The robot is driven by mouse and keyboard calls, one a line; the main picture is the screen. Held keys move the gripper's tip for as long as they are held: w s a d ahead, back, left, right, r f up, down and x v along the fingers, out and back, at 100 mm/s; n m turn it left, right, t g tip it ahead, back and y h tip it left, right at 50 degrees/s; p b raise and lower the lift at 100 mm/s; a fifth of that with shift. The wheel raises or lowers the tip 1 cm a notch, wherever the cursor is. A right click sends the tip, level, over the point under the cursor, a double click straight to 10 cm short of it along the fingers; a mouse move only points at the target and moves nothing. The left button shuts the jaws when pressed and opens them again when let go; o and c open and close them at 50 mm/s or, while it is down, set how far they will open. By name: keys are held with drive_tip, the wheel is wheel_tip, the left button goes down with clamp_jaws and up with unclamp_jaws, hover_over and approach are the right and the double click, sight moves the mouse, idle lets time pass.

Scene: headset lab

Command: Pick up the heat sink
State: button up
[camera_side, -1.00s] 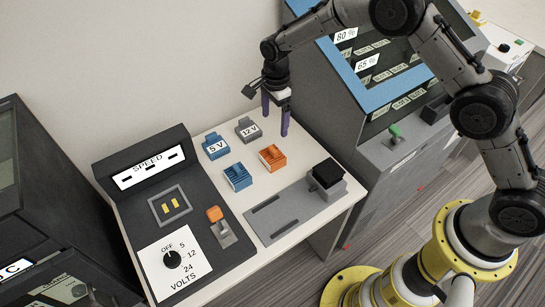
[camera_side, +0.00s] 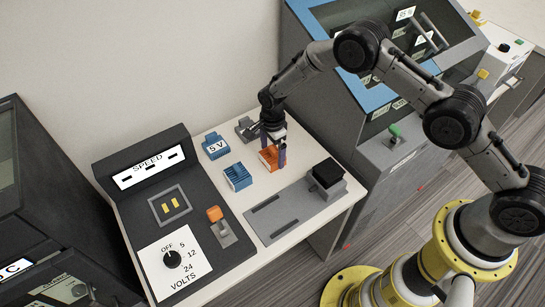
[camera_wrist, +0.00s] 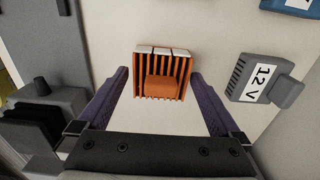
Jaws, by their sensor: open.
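An orange finned heat sink (camera_wrist: 162,76) lies on the white table between my open fingers in the wrist view. In the side view the orange heat sink (camera_side: 267,157) is partly hidden by my gripper (camera_side: 273,150), which is above and around it. My gripper (camera_wrist: 162,105) is open, with one purple finger on each side and visible gaps to the heat sink. A blue finned heat sink (camera_side: 238,177) stands to the left on the same table. I cannot tell how high the fingertips are above the table.
A grey block marked 12 V (camera_wrist: 262,82) stands close beside my gripper. A blue block marked 5 V (camera_side: 215,146) is farther left. A grey slotted plate with a black-topped block (camera_side: 328,173) lies toward the table's front. The dark SPEED panel (camera_side: 147,170) is at left.

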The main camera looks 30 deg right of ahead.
drive_tip(key=shift+f, duration=0.95)
drive_tip(key=c, duration=1.2)
drive_tip(key=shift+w+r, duration=0.1)
drive_tip(key=shift+r, duration=0.1)
